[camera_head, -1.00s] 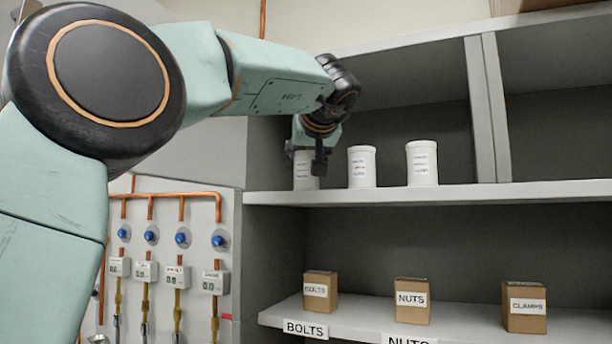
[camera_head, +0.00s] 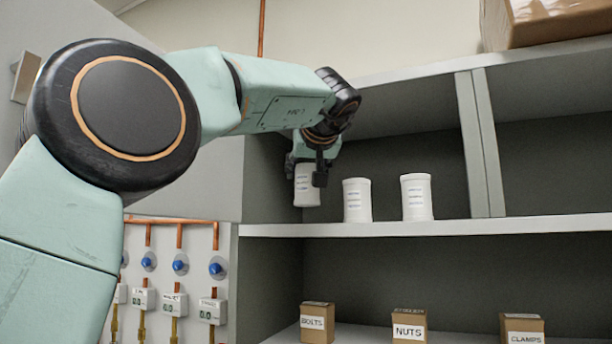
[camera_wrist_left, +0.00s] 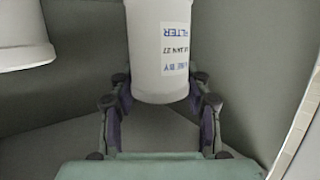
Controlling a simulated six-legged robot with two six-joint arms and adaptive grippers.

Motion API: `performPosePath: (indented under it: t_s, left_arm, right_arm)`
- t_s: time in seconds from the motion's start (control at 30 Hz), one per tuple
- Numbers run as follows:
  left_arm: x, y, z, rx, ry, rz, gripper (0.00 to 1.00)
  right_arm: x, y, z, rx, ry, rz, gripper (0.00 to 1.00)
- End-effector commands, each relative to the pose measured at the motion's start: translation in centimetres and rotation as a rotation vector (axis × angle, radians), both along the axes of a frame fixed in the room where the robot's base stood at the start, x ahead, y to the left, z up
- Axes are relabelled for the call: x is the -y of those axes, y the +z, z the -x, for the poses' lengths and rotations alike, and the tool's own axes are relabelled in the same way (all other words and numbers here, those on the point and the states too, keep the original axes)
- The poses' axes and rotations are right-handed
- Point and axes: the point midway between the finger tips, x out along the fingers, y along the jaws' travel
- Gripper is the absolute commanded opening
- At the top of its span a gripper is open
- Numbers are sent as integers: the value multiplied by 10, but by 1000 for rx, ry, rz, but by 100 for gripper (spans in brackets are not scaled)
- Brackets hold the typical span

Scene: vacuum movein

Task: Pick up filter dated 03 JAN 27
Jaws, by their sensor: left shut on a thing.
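My left gripper (camera_head: 306,168) is shut on a white cylindrical filter (camera_head: 307,190) at the left end of the upper shelf. The held filter is upright, its bottom a little above the shelf board. In the left wrist view the filter (camera_wrist_left: 160,45) sits between the fingers. Its blue-printed label appears upside down and reads "USE BY", a date ending in "JAN 27", and "FILTER"; the day's digits are not clear. A middle filter (camera_head: 357,201) and a right filter (camera_head: 417,197) stand on the shelf, labels too small to read. My right gripper is out of view.
The upper shelf (camera_head: 450,227) has a vertical divider (camera_head: 481,145) right of the filters. Boxes marked BOLTS (camera_head: 317,323), NUTS (camera_head: 409,327) and CLAMPS (camera_head: 522,329) stand below. A cardboard box (camera_head: 560,20) is on top. Blue-knobbed valves (camera_head: 180,264) are on the left wall.

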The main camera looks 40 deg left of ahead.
Motion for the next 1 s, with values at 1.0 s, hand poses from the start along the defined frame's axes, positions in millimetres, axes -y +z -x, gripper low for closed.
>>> performPosePath:
  t_s: [1.0]
  left_arm:
    - [117, -2, 93, 3, -1, -2, 12]
  right_arm:
    - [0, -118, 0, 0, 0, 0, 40]
